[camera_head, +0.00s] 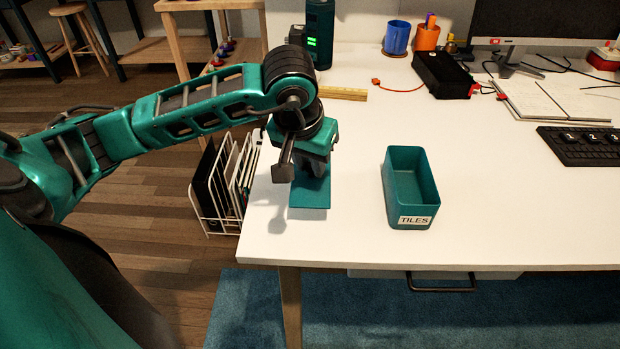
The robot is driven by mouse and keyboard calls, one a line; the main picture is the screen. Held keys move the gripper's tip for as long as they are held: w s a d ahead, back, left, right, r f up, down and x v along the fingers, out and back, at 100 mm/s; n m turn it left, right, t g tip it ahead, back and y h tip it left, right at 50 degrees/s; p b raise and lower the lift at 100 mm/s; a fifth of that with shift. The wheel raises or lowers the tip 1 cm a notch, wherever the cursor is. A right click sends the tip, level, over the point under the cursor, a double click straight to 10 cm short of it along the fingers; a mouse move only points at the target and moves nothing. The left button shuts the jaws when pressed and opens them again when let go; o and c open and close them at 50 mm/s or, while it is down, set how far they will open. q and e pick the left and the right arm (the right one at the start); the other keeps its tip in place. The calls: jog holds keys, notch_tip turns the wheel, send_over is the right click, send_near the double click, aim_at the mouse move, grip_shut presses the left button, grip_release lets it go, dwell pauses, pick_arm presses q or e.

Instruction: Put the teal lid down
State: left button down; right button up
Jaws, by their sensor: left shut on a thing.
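The teal lid (309,196) is a flat rectangular plate at the left end of the white table, left of an open teal box (409,190) labelled TILES. My left gripper (309,170) comes down over the lid from above and is shut on it; the fingertips are largely hidden by the gripper body. The lid looks level and very near the tabletop; I cannot tell if it touches. The box stands upright and uncovered, apart from the lid. My right gripper does not show.
The white table (490,235) is clear around the box. A black box (443,75), an open notebook (550,98) and a keyboard (580,146) lie farther back and right. A wooden ruler (343,93) lies behind my gripper. A white wire rack (228,190) stands below the table's left edge.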

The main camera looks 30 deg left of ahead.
aim_at(310, 178)
pick_arm(q)
notch_tip(310, 178, down, 4)
jog(key=shift+f+b, duration=0.1)
jog(key=shift+b, duration=0.2)
jog(key=shift+f, duration=0.15)
jog(key=c, duration=1)
grip_release()
jog(key=shift+o, duration=0.2)
jog(key=shift+r, duration=0.4)
jog(key=p+v, duration=0.2)
jog(key=v, duration=0.9)
jog(key=shift+s+r, duration=0.2)
jog(key=shift+r, duration=0.1)
